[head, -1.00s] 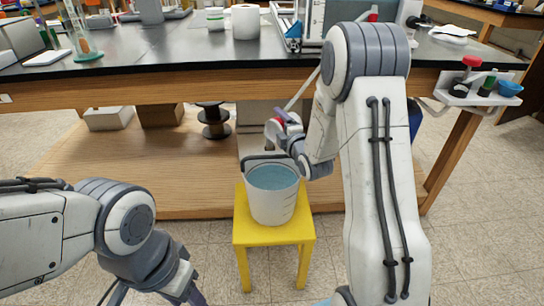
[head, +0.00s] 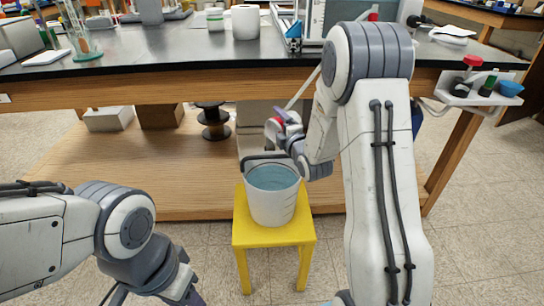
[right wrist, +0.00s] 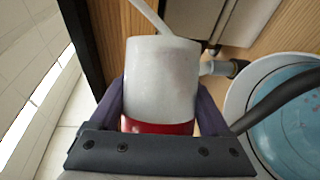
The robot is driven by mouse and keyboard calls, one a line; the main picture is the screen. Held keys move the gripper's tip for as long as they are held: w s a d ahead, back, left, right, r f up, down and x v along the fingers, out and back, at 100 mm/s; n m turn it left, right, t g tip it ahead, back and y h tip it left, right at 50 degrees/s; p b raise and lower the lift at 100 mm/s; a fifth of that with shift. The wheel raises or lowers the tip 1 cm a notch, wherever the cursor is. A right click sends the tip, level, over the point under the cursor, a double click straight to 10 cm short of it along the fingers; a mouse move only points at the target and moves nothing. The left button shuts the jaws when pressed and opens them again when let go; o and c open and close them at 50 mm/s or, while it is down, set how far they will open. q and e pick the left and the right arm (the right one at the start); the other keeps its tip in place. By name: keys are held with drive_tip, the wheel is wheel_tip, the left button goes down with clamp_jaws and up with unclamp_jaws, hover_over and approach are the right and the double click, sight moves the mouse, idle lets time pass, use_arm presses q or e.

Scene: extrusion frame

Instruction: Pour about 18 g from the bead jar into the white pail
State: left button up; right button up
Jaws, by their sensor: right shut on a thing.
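The white pail (head: 271,207) stands upright on a yellow stool (head: 273,236); its inside looks blue, and its dark handle lies at the rim. I cannot make out beads or a stream. My left gripper (head: 187,292) is low at the bottom edge, partly cut off, away from the pail.
A black-topped bench (head: 180,62) with glassware and containers runs behind the stool. Its lower wooden shelf (head: 130,180) holds boxes and a dark spool (head: 213,122). A small side shelf (head: 480,95) is at the right. Tiled floor is free around the stool.

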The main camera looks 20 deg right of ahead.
drive_tip(key=shift+s+a+r+n+t+b, duration=0.15)
drive_tip(key=shift+a+r+n+t+b, duration=0.3)
drive_tip(key=shift+n+b, duration=1.1)
idle(1.9)
